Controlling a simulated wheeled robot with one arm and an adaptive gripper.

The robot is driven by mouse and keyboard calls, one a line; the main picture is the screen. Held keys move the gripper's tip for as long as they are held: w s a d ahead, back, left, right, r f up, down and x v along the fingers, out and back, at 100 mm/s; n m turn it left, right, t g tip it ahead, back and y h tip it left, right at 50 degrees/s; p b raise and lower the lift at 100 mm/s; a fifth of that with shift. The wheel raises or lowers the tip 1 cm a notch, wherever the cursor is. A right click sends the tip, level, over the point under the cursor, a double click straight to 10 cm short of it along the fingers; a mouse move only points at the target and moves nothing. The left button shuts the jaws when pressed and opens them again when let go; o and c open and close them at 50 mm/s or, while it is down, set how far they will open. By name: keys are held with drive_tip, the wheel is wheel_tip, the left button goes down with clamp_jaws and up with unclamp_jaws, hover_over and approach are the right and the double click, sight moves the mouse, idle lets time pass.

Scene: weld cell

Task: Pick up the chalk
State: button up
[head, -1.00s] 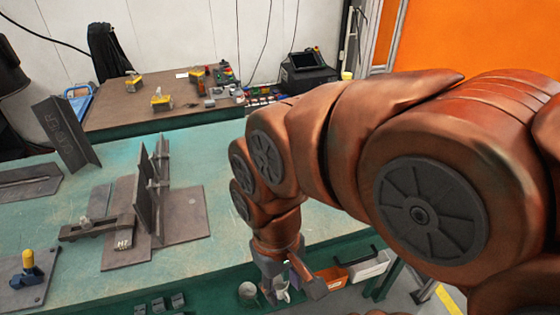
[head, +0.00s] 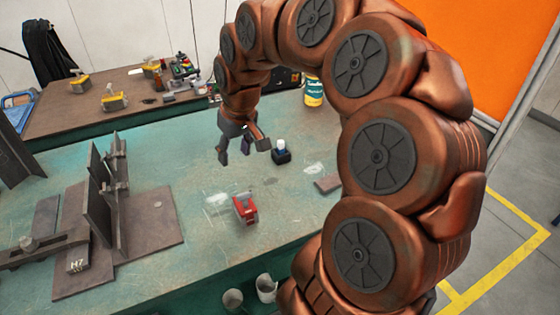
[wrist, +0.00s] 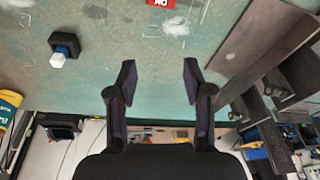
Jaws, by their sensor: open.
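My gripper (head: 243,150) is open and empty above the far part of the green bench in the head view. Its two fingers are spread apart in the wrist view (wrist: 159,80), with only bare bench top between them. A short white piece with a blue band (head: 281,145) stands upright in a small black block, just right of my gripper; it may be the chalk, but I cannot tell for sure. In the wrist view the white piece (wrist: 57,60) and its block are at the upper left, clear of the fingers.
A red block (head: 245,209) sits on the bench nearer the front, beside white smudges. A flat brown block (head: 328,184) lies at right. Steel plates and an upright welded piece (head: 105,195) fill the left. A yellow-and-teal can (head: 313,92) stands behind my arm.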

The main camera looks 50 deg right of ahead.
drive_tip(key=w+d+f+m+t+b, duration=0.1)
drive_tip(key=w+d+f+b, duration=0.15)
drive_tip(key=d, duration=0.75)
drive_tip(key=m+h+b, duration=0.1)
drive_tip(key=m, duration=0.1)
hover_over(281, 142)
drive_tip(key=s+a, duration=0.1)
drive_tip(key=s, duration=0.1)
wheel_tip(281, 142, down, 3)
drive_tip(key=shift+t, duration=0.3)
drive_tip(key=shift+s+d+x, duration=0.1)
drive_tip(key=shift+d+x, duration=0.1)
drive_tip(key=shift+x, duration=1.6)
drive_tip(key=shift+s+d+x, duration=0.1)
drive_tip(key=shift+d+x, duration=0.1)
drive_tip(key=shift+x, duration=1.65)
clamp_jaws()
